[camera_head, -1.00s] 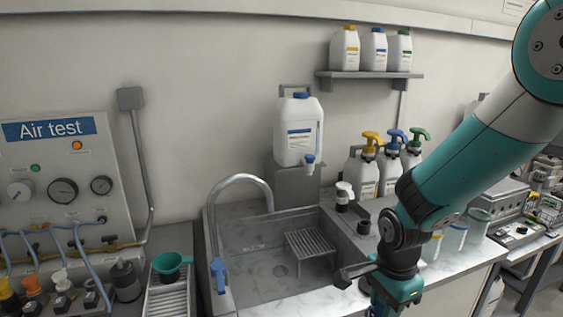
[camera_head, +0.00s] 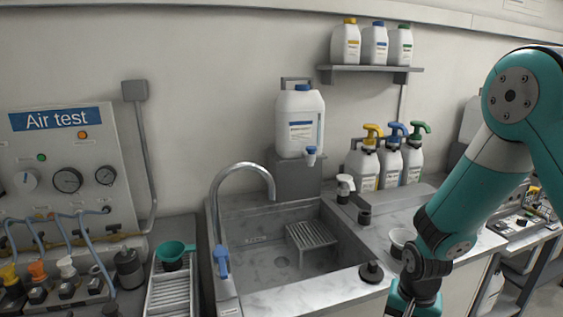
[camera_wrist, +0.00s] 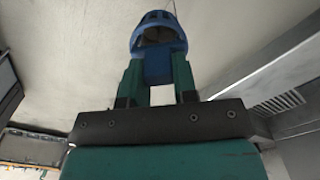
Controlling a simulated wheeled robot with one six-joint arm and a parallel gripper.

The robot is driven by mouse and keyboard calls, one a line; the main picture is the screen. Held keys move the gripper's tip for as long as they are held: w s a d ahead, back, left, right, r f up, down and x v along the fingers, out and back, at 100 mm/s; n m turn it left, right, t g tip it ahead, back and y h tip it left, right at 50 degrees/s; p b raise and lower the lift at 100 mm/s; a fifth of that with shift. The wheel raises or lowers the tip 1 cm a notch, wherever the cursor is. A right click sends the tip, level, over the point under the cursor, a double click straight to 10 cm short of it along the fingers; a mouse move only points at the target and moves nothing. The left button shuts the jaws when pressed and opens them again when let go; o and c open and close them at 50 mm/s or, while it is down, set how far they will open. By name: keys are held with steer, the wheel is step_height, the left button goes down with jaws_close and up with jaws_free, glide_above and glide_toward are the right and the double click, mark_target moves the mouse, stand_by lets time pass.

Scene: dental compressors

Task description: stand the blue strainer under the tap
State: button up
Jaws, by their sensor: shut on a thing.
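The blue strainer (camera_wrist: 157,32) shows in the wrist view between the green fingertips of my gripper (camera_wrist: 157,68). My gripper is shut on its lower part, and the strainer stands out beyond the fingers. In the head view my arm reaches down at the lower right, beside the sink; the fingers and strainer are not visible there. The tap (camera_head: 240,168) is a curved grey spout with a blue lever (camera_head: 221,262), arching over the left side of the grey sink (camera_head: 262,283).
A slatted rack (camera_head: 312,237) stands in the sink. A green strainer (camera_head: 174,253) lies left. Spray bottles (camera_head: 389,160) and a large jug (camera_head: 299,122) stand behind.

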steer(key=s+d+f+n+b, duration=0.1)
steer(key=d+f+n, duration=0.2)
steer(key=f+n, duration=0.2)
steer(key=shift+d+f+n, duration=0.4)
steer(key=shift+f, duration=0.4)
steer(key=shift+r, duration=0.1)
